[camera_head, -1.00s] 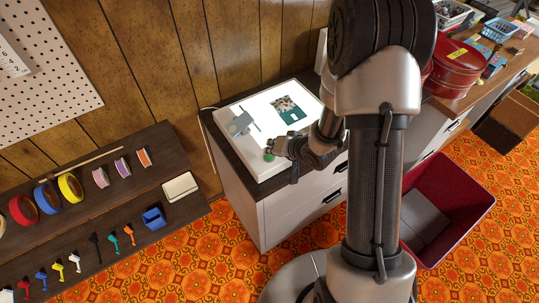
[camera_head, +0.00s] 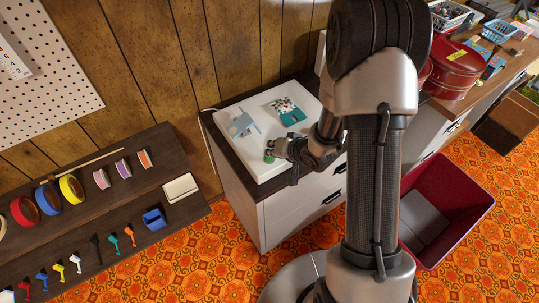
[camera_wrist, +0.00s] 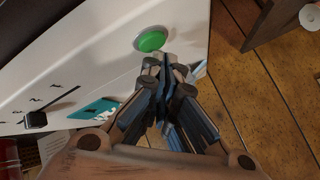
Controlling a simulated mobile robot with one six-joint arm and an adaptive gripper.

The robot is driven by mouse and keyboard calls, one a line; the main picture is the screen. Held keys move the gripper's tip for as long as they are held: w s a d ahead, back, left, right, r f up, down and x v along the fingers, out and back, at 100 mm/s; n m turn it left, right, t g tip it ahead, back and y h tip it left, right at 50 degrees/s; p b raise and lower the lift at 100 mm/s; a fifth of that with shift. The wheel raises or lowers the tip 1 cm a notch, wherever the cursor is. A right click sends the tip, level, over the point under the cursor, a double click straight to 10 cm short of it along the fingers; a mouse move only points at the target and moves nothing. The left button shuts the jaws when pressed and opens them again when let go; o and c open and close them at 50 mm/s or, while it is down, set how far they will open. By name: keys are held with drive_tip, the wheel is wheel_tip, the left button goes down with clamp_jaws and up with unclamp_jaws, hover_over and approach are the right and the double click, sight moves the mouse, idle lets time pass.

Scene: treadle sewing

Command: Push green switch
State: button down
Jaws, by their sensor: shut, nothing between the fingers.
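The green switch (camera_head: 269,157) is a round button on the near edge of a white flat panel (camera_head: 259,171), on top of a cabinet. In the wrist view the green switch (camera_wrist: 151,40) is a domed button in a pale ring. My gripper (camera_head: 273,147) is at this edge, right by the switch. In the wrist view my gripper (camera_wrist: 164,62) has its fingers together with nothing between them, and the tips lie just below the button in the picture. I cannot tell whether they touch it. The panel surface looks unlit.
A grey device (camera_head: 240,124) and a teal patterned card (camera_head: 289,112) lie on the panel. A low shelf (camera_head: 95,215) with tape rolls and coloured small tools stands left. A red bin (camera_head: 470,190) is right. Wood-panelled wall stands behind.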

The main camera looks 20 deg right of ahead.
drive_tip(key=shift+r, duration=0.15)
wheel_tip(320, 180, up, 6)
drive_tip(key=p, duration=0.5)
drive_tip(key=shift+p, duration=0.4)
